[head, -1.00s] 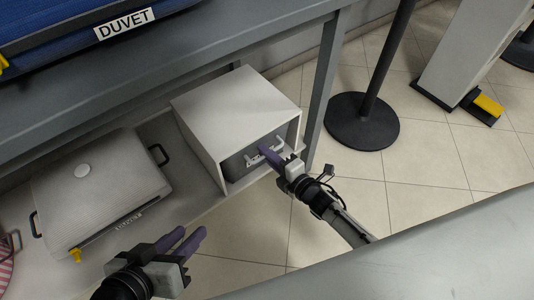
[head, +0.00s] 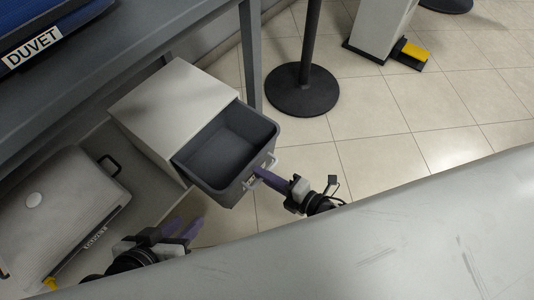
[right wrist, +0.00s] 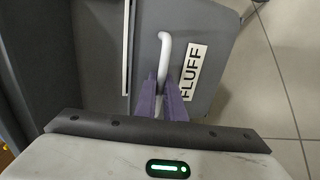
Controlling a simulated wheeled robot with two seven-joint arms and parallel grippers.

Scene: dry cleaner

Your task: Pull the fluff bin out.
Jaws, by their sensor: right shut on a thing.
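The fluff bin (head: 229,147) is a dark grey open-topped drawer, partly out of its white housing (head: 172,100) on the low shelf. It looks empty inside. Its front carries a white handle and a FLUFF label, both clear in the right wrist view, where the handle (right wrist: 163,52) rises between the fingers. My right gripper (head: 261,173) is shut on the handle at the bin's front; it also shows in the right wrist view (right wrist: 161,98). My left gripper (head: 187,228) hangs to the left of the bin, away from it, with its purple fingers apart and nothing between them.
A grey case (head: 62,215) lies on the shelf left of the housing. A grey table leg (head: 250,55) stands behind the housing. A black post base (head: 302,90) and a yellow pedal (head: 414,52) are on the tiled floor. A grey surface (head: 400,235) crosses the lower foreground.

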